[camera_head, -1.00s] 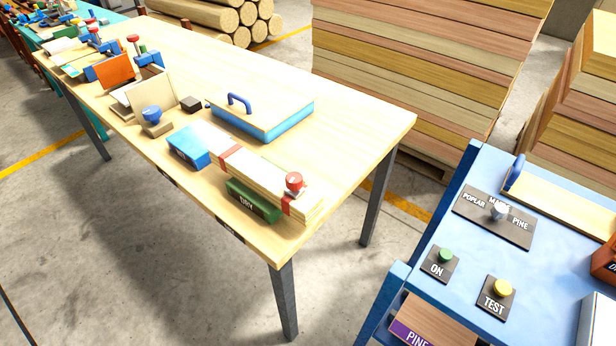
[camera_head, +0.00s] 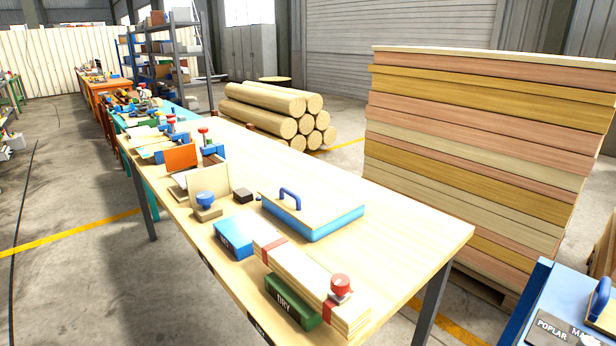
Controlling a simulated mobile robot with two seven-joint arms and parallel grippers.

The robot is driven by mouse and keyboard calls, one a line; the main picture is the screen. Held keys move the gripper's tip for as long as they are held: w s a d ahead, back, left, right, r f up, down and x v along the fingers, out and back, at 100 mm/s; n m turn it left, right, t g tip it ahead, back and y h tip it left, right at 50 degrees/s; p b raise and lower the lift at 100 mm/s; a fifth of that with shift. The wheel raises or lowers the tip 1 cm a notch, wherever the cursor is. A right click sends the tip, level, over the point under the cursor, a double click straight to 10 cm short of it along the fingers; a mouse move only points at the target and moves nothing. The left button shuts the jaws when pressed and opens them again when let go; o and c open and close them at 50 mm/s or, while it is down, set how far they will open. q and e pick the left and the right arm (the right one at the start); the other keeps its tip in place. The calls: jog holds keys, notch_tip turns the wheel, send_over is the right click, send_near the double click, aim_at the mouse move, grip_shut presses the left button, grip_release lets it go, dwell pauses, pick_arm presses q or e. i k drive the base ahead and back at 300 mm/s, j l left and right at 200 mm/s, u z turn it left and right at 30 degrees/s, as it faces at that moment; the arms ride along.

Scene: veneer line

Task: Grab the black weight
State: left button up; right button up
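A small black block (camera_head: 243,195), which looks like the black weight, lies on the light wooden table (camera_head: 400,222). It sits just left of a blue box with a wooden lid and blue handle (camera_head: 312,213), and to the right of an upright pale board (camera_head: 210,187). Nothing visible rests on it. Neither of my grippers shows in the head view.
Nearby on the table are a blue-knobbed stamp (camera_head: 206,206), a blue box (camera_head: 234,238), and wooden strips (camera_head: 312,283) with a red-knobbed piece on a green box. The table's right part is clear.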

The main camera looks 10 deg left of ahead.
aim_at(243, 195)
jog(key=i+j, duration=0.1)
jog(key=j, duration=0.35)
jog(key=i+j, duration=0.1)
jog(key=j, duration=0.3)
jog(key=i+j, duration=0.1)
jog(key=j, duration=0.35)
jog(key=z, duration=0.05)
